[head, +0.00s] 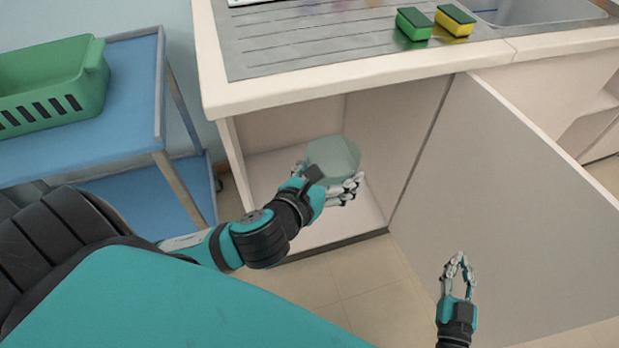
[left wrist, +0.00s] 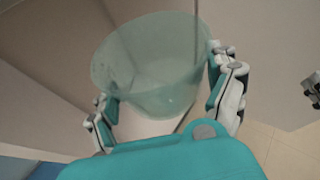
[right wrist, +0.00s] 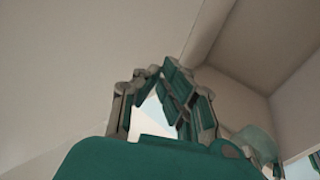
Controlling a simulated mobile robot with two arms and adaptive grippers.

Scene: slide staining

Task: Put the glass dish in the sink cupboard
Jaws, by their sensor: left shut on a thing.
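The glass dish (head: 333,158) is a pale greenish, see-through bowl. My left gripper (head: 328,186) is shut on it. In the left wrist view the dish (left wrist: 150,65) sits between the two fingers of the left gripper (left wrist: 168,105), one on each side. In the head view the dish shows against the opening of the sink cupboard (head: 290,135), above its floor; how far inside it is, I cannot tell. My right gripper (head: 459,262) is apart from the dish, in front of the open cupboard door (head: 510,190). Its fingertips look close together, with a gap lower between the fingers.
The counter (head: 400,68) overhangs the cupboard. On it are a green sponge (head: 413,24), a yellow-and-green sponge (head: 454,20) and the sink basin (head: 540,10). A blue trolley (head: 120,110) with a green basket (head: 45,85) stands left. The floor before the cupboard is clear.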

